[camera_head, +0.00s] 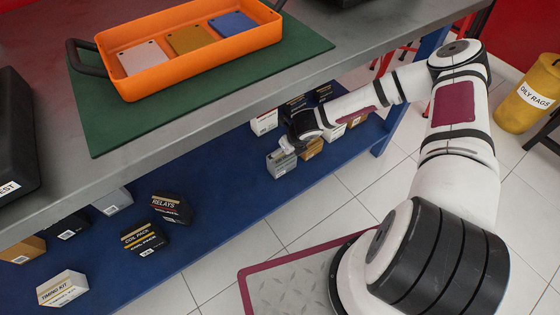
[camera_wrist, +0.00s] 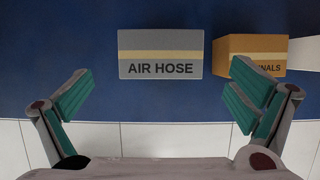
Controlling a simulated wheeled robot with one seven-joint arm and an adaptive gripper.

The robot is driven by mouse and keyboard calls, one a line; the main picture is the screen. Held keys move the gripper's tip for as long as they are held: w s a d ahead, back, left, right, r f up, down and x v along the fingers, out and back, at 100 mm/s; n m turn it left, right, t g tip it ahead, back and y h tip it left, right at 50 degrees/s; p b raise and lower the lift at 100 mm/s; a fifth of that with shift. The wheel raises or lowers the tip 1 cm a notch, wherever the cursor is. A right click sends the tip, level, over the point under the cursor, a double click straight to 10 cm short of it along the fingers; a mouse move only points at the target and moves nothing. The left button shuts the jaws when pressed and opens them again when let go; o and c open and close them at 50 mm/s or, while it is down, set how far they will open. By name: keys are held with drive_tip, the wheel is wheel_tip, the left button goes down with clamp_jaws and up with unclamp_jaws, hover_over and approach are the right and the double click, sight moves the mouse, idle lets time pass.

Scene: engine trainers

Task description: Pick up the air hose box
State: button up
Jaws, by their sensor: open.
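The air hose box (camera_wrist: 160,54) is grey with a yellowish stripe and black "AIR HOSE" lettering. In the wrist view it sits on the blue shelf at upper centre, ahead of my gripper (camera_wrist: 160,105). My gripper's two green-padded fingers are spread wide and nothing is between them. In the head view the grey box (camera_head: 281,163) stands near the front edge of the lower shelf, and my gripper (camera_head: 290,145) is right by it. Whether the fingers touch the box cannot be told there.
An orange-brown box (camera_wrist: 250,52) ending in "NALS" stands close right of the air hose box, behind my right finger. Several boxes stand further left on the blue shelf (camera_head: 225,180). The workbench top (camera_head: 365,45) overhangs the shelf, and a blue leg (camera_head: 400,115) stands at right.

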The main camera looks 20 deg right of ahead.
sight(282, 155)
drive_tip(key=b+x, duration=0.1)
drive_tip(key=x, duration=0.4)
drive_tip(key=shift+w+f+b, duration=0.1)
drive_tip(key=shift+f+b, duration=0.1)
drive_tip(key=shift+b, duration=0.2)
drive_tip(key=b+x, duration=0.3)
drive_tip(key=x, duration=0.2)
drive_tip(key=c, duration=1.3)
